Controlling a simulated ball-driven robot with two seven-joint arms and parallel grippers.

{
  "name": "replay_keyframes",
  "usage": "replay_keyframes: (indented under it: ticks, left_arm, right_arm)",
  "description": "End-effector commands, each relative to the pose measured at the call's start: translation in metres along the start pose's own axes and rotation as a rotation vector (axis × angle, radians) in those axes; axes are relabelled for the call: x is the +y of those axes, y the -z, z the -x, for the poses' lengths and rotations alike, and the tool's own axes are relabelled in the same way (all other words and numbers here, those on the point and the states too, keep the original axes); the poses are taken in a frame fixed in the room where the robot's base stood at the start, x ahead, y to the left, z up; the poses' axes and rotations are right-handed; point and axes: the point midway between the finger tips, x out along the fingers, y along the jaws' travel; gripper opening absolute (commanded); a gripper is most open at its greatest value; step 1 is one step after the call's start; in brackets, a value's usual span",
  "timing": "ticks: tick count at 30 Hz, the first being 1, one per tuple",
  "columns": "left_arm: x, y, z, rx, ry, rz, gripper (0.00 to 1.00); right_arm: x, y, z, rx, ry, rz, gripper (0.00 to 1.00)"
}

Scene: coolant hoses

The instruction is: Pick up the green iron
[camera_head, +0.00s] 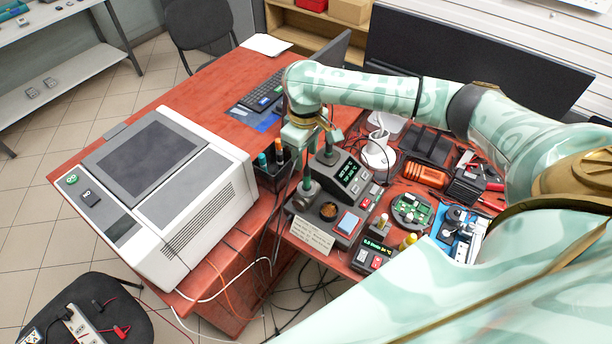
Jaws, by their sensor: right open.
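The soldering station (345,178) stands on the red bench, with a lit display and a grey holder (304,195) at its left side. My right gripper (312,146) is open and points down just above the iron's upper end. Its fingers partly hide that end, so I cannot tell whether they touch it. My left gripper is not in view.
A black pen cup (272,172) stands close left of the holder. A large grey-white machine (160,190) fills the left of the bench. Cables hang at the front edge.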

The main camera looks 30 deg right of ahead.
Motion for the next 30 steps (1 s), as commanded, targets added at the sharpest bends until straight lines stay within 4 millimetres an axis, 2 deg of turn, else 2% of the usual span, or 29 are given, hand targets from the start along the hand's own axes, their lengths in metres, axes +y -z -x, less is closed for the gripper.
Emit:
replay_keyframes:
  ticks: [1, 3, 13, 20, 27, 28, 30]
  left_arm:
    - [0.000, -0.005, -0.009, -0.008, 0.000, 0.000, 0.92]
    - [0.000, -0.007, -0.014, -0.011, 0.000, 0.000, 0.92]
    - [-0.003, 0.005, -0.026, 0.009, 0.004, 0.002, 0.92]
    - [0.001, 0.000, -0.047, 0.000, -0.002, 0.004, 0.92]
    - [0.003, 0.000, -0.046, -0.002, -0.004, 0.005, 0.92]
    - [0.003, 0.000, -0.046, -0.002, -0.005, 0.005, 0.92]
    - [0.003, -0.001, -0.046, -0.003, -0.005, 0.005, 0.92]
  right_arm:
    - [0.000, 0.000, -0.018, -0.004, 0.001, -0.002, 0.44]
    - [0.000, 0.000, -0.030, -0.002, 0.001, -0.001, 0.44]
    - [0.002, 0.001, -0.056, 0.001, 0.000, -0.001, 0.44]
    - [0.007, 0.001, -0.095, -0.002, 0.000, -0.001, 0.44]
    - [0.008, 0.001, -0.097, 0.002, -0.003, 0.001, 0.44]
    - [0.008, 0.001, -0.097, 0.002, -0.003, 0.001, 0.41]
    - [0.008, 0.001, -0.097, 0.002, -0.003, 0.001, 0.22]
